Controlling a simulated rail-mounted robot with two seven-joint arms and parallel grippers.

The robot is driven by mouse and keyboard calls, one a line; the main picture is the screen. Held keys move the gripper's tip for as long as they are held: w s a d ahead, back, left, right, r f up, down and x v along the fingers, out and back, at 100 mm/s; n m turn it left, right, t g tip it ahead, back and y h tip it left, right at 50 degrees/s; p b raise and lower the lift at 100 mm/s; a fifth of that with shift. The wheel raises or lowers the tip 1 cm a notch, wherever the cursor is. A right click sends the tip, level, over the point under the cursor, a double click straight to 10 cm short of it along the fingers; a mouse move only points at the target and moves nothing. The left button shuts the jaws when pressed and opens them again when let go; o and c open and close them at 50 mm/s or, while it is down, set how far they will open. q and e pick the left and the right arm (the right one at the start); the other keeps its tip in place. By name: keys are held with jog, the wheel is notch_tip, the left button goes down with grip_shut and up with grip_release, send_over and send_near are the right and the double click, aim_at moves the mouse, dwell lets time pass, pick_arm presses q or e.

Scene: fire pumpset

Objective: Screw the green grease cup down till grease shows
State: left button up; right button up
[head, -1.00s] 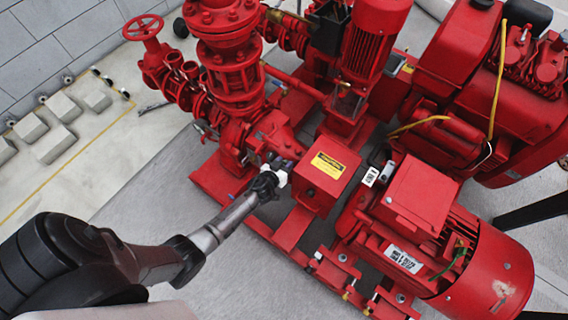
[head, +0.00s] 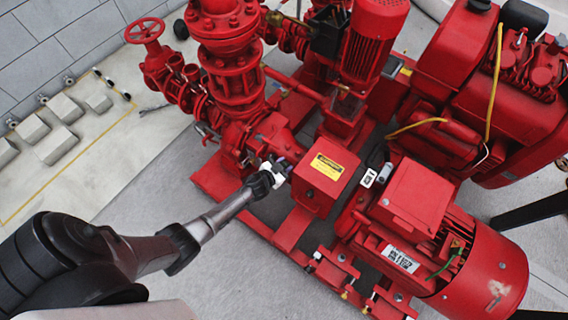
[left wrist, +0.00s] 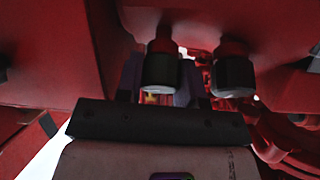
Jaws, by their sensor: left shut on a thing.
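My left gripper (head: 280,168) reaches in from the left to the gap between the red pump body and the red box with a yellow label. In the left wrist view its fingers (left wrist: 160,84) stand either side of a dark capped grease cup (left wrist: 161,70) and are shut on it. The cup hangs below a red fitting. A second, similar cup (left wrist: 233,76) sits just right of the fingers, apart from the held one. Both are in shadow, so I cannot tell which is green. No grease can be made out. My right gripper is not in view.
The red guard box (head: 326,178) stands close to the right of my gripper. The pump casing and pipework (head: 228,60) rise behind it. A red motor (head: 480,270) is at the lower right. The grey floor (head: 150,190) at left is clear.

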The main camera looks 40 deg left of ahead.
pick_arm(q)
jog(key=m+h+p, duration=0.1)
jog(key=m, duration=0.1)
jog(key=m+h+p, duration=0.1)
jog(key=m, duration=0.2)
jog(key=shift+r+g, duration=0.1)
jog(key=shift+g, duration=0.3)
jog(key=shift+m+g+h+p, duration=0.55)
jog(key=shift+m+p, duration=0.35)
jog(key=shift+m, duration=1.3)
jog(key=o, duration=0.7)
jog(key=shift+c, duration=0.2)
jog(key=shift+s, duration=0.15)
